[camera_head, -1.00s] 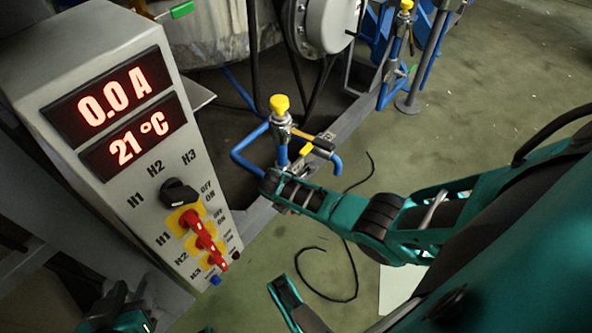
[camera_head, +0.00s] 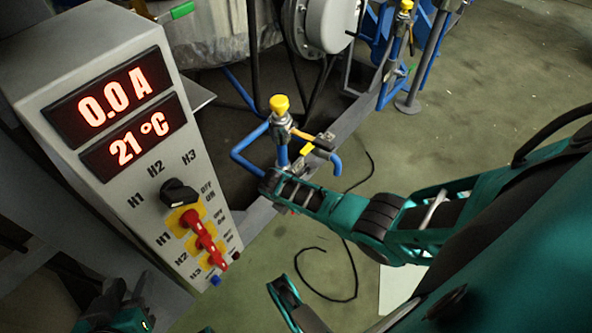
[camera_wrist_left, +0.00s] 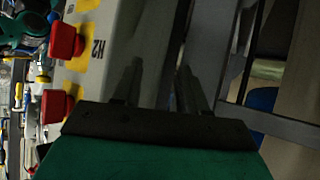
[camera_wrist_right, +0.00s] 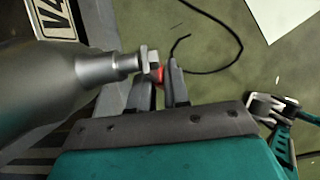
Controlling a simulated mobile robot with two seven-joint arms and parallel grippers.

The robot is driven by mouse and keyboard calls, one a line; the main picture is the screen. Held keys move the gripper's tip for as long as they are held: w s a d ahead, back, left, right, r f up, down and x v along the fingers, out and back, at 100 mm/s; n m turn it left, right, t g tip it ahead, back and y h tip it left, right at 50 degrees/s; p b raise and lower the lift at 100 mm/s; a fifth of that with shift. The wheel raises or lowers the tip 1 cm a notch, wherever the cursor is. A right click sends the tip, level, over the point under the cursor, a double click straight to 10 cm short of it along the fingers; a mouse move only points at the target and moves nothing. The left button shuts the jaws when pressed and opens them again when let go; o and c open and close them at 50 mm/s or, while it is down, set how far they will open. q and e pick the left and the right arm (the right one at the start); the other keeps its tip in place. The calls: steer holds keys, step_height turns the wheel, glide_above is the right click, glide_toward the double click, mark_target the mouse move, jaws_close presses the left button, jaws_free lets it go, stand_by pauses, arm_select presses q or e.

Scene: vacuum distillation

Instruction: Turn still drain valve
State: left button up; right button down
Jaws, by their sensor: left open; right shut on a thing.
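In the right wrist view my right gripper (camera_wrist_right: 165,85) is shut on a small red part (camera_wrist_right: 158,74), which looks like a valve handle. It sits beside a metal fitting (camera_wrist_right: 125,63) at the end of a grey, rounded vessel (camera_wrist_right: 45,90). Most of the red part is hidden by the fingers. In the head view my right arm reaches in from the right, and its fingertips cannot be made out. My left gripper (camera_wrist_left: 155,85) is open and empty beside the control box in the left wrist view. It shows at the lower left of the head view (camera_head: 122,302).
The grey control box (camera_head: 60,40) reads 0.0 A and 21 °C and has red switches (camera_head: 200,232). A yellow-capped valve (camera_head: 280,104) on blue pipe stands just beyond my right arm. A black cable (camera_head: 352,285) lies on the green floor. The upper right floor is clear.

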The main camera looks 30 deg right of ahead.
steer(key=shift+a+r+y+p, duration=0.1)
steer(key=shift+r+y+p, duration=0.3)
steer(key=shift+p, duration=0.25)
steer(key=shift+s+a+g+y+p, duration=0.1)
steer(key=shift+a+g+y+p, duration=0.05)
steer(key=shift+g+y+p, duration=0.2)
steer(key=shift+s+a+y, duration=0.1)
steer(key=shift+a+y, duration=0.05)
steer(key=shift+y, duration=0.2)
arm_select(q)
steer(key=shift+s+a+r+y, duration=0.25)
steer(key=shift+a+r+y, duration=0.05)
steer(key=shift+a+r, duration=0.1)
arm_select(e)
steer(key=shift+a, duration=0.1)
steer(key=c, duration=1.2)
jaws_free()
arm_select(q)
steer(key=shift+d, duration=0.1)
steer(key=shift+r, duration=0.1)
